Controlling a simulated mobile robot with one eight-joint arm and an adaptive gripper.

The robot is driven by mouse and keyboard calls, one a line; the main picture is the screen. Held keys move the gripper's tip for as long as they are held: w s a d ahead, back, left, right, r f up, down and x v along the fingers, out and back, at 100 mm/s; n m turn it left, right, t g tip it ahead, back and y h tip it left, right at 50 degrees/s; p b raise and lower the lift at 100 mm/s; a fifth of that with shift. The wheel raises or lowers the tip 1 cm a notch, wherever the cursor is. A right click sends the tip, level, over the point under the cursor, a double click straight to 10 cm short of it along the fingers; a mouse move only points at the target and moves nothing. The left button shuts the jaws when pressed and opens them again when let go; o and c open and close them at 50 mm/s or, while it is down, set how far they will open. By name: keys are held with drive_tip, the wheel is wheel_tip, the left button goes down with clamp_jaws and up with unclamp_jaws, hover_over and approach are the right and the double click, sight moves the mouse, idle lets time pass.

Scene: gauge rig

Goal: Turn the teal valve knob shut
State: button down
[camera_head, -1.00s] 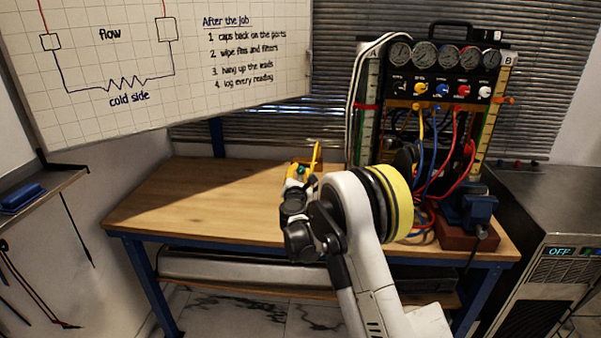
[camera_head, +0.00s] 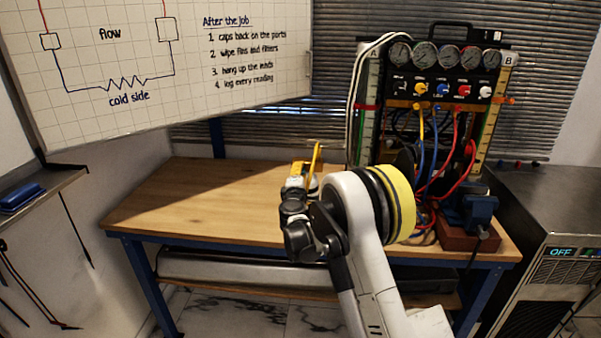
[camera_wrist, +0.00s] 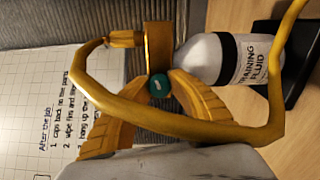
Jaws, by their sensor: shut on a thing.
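The teal valve knob (camera_wrist: 159,85) is small and round, in the middle of the wrist view, in front of a brass-coloured part (camera_wrist: 158,48). My gripper (camera_wrist: 161,86) has its two ribbed yellow fingers closed in on either side of the knob, tips touching it. A white bottle marked "TRAINING FLUID" (camera_wrist: 212,60) lies close beside it. A yellow bent bar (camera_wrist: 165,122) crosses in front of the fingers. In the head view my gripper (camera_head: 300,178) is above the wooden bench (camera_head: 190,200), and the knob is hidden there.
A gauge panel (camera_head: 444,75) with hoses stands at the back right of the bench. A blue vise (camera_head: 470,210) sits at its right end. A whiteboard (camera_head: 150,60) is at the left. The left part of the bench is clear.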

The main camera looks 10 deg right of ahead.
drive_tip(key=shift+m, duration=1.7)
drive_tip(key=c, duration=1.2)
unclamp_jaws()
drive_tip(key=v, duration=1.2)
